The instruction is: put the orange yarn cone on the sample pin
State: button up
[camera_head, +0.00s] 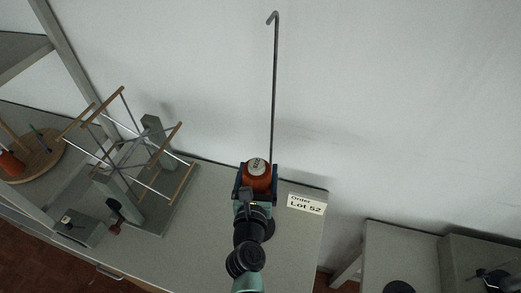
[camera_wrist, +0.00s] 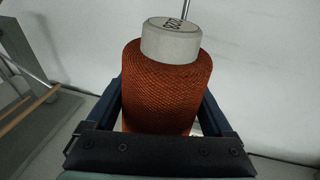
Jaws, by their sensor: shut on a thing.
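The orange yarn cone (camera_head: 258,183) is upright between the fingers of my gripper (camera_head: 256,190), over the grey table. In the wrist view the cone (camera_wrist: 166,92) shows dark orange wound yarn and a pale grey top (camera_wrist: 171,41) with dark marking. My gripper (camera_wrist: 160,125) is shut on its sides. The cone's underside is hidden, so I cannot tell what is directly below it. I cannot make out the sample pin for certain in either view.
A tall hooked rod (camera_head: 275,90) rises behind the cone. A wooden-armed reel (camera_head: 125,150) stands to the left. An "Order Lot 52" card (camera_head: 305,204) lies to the right. A round wooden board (camera_head: 40,160) at far left bears another orange item (camera_head: 10,163).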

jog(key=shift+s+r, duration=0.2)
notch_tip(320, 180, down, 14)
jog(key=b, duration=1.4)
jog(key=shift+r, duration=0.15)
jog(key=shift+f+b, duration=0.4)
dwell(0.4)
jog(key=o, duration=1.3)
jog(key=shift+s+f, duration=0.1)
jog(key=v, duration=1.3)
jog(key=shift+f, duration=0.1)
